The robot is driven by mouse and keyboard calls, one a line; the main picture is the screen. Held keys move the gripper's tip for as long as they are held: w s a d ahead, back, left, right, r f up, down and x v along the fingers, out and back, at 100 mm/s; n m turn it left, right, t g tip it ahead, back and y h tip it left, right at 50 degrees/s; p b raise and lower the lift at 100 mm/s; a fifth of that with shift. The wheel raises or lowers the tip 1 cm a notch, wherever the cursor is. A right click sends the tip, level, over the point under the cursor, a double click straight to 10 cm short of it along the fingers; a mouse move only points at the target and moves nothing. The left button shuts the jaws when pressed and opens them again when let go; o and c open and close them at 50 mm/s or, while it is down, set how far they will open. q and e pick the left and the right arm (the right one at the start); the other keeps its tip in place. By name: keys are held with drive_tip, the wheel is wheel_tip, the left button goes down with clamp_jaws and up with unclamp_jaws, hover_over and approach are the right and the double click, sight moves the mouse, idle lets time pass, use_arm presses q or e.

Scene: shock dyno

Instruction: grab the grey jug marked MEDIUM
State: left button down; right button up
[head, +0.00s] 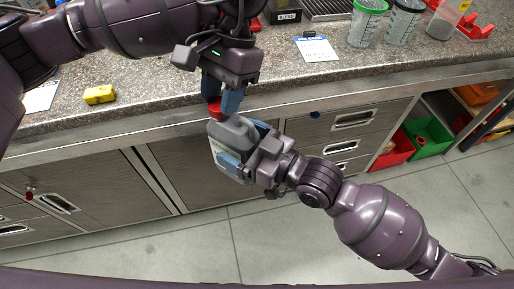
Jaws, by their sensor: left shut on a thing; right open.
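A grey jug (222,132) is just off the front edge of the bench, over the cabinet fronts. No MEDIUM marking is readable on it. My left gripper (221,103) is above it, pointing down, shut on a red cap (214,109) at the jug's top. I cannot tell whether the cap is still fixed to the jug. My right gripper (244,146) reaches in from the lower right, with its open blue fingers on either side of the jug's body. The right gripper hides part of the jug, and I cannot tell whether its fingers touch it.
The speckled bench (150,95) has a yellow block (99,94) at left and a white card (316,48) at back right. A green-rimmed cup (366,23) and other cups stand at right. Red (392,150) and green (428,138) bins sit below. Floor in front is clear.

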drive_tip(key=shift+w+a, duration=0.2)
drive_tip(key=shift+a, duration=0.15)
drive_tip(key=c, duration=1.2)
use_arm(q)
drive_tip(key=c, duration=1.1)
unclamp_jaws()
use_arm(e)
drive_tip(key=shift+r, duration=0.1)
drive_tip(key=shift+c, duration=0.8)
use_arm(q)
drive_tip(key=o, duration=0.5)
drive_tip(key=shift+r, duration=0.1)
